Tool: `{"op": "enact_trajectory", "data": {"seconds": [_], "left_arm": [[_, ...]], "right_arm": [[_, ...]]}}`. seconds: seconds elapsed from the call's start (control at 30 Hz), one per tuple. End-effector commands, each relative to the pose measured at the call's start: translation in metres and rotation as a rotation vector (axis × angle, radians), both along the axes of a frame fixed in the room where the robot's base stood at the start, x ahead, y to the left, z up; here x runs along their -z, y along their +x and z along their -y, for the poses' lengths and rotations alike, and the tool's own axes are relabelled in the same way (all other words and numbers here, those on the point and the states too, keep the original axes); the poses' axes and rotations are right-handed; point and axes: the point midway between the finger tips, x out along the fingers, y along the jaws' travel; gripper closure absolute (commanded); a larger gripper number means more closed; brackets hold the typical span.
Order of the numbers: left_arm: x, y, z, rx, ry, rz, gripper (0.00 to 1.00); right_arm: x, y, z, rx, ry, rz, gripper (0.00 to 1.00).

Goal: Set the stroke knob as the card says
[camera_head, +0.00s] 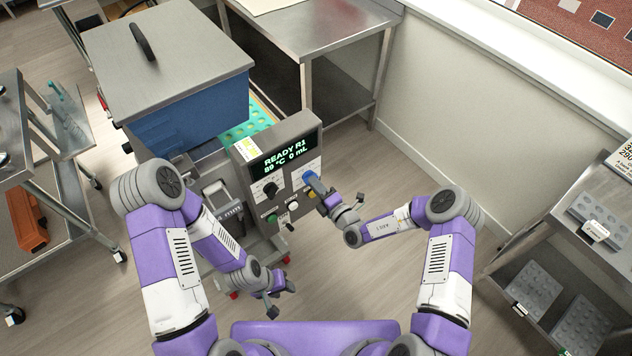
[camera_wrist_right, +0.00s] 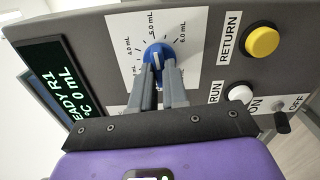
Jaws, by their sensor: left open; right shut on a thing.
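In the right wrist view the blue knob (camera_wrist_right: 156,51) sits on a white scale plate (camera_wrist_right: 118,32) with 4.0, 5.0 and 6.0 mL readable. My right gripper (camera_head: 317,186) is shut on the knob; its fingers (camera_wrist_right: 158,70) hide the lower part of the knob and of the scale. I cannot tell the exact setting. My left gripper (camera_head: 280,298) is open and empty, low before the machine.
The display (camera_head: 285,154) reads READY R1, 89 °C, 0 mL. A black knob (camera_head: 270,190) is left of the blue one. A yellow RETURN button (camera_wrist_right: 262,41), a white RUN button (camera_wrist_right: 240,93) and an ON/OFF switch (camera_wrist_right: 280,118) are close by.

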Motion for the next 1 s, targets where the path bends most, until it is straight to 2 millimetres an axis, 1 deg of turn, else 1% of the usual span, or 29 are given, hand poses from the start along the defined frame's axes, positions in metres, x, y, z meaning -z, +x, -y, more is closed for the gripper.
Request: {"op": "enact_trajectory", "data": {"seconds": [0.03,0.2,1.0], "left_arm": [[-0.005,0.0,0.0,0.0,0.0,0.0,0.57],[-0.014,0.0,0.0,0.0,0.0,0.0,0.57],[-0.05,0.0,0.0,0.0,0.0,0.0,0.57]], "right_arm": [[-0.002,0.0,0.0,0.001,-0.036,0.025,1.0],[-0.001,0.0,0.0,0.0,-0.167,0.12,1.0],[0.0,0.0,0.001,0.001,-0.782,0.567,1.0]]}}
